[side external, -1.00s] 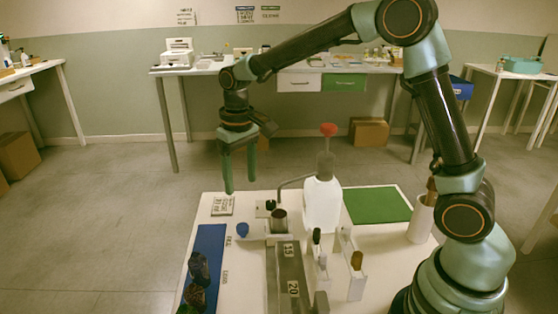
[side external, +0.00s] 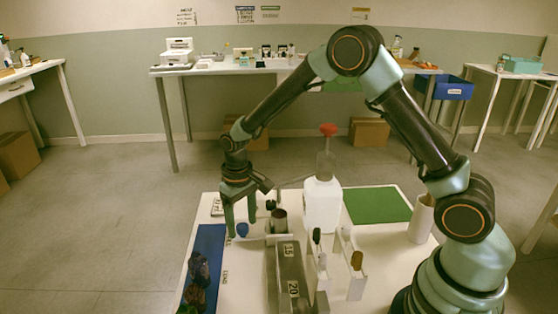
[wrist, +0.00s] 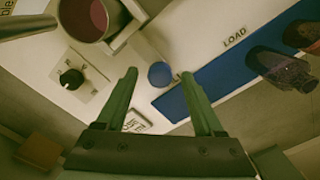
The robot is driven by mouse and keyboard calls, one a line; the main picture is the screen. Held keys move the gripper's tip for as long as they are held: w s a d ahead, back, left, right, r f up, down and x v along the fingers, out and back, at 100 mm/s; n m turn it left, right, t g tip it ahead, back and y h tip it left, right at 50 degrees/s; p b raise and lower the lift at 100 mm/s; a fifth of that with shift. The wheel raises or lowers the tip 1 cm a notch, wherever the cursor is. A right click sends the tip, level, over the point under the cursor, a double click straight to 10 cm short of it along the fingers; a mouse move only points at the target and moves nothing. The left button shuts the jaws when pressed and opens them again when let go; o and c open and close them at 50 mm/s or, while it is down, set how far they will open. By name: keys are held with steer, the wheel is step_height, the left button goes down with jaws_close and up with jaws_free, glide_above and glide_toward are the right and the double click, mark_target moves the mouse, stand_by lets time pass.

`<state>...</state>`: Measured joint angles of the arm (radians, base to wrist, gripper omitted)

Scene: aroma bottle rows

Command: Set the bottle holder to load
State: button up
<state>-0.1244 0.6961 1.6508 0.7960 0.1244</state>
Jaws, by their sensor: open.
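My gripper (side external: 241,226) points down, open, over the left part of the white table. In the wrist view its fingertips (wrist: 158,73) are on either side of a round blue knob (wrist: 161,74), with a gap on each side. The knob also shows in the side view (side external: 242,231). I cannot tell whether the tips are level with it. A metal cup (side external: 279,222), likely the bottle holder, stands right of the knob; the wrist view shows its open, reddish inside (wrist: 90,18). A LOAD label (wrist: 235,37) lies beside the blue strip; another label (wrist: 136,122) is partly hidden.
A black dial (wrist: 72,78) sits near the cup. A white bottle with a red top (side external: 322,205) stands behind right. Dark bottles (side external: 198,280) lie on the blue strip (side external: 209,240). A numbered metal rail (side external: 290,270) runs toward the front. A green mat (side external: 377,205) is clear.

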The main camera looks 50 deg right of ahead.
steer(key=shift+f, duration=0.2)
jaws_close()
stand_by(1.4)
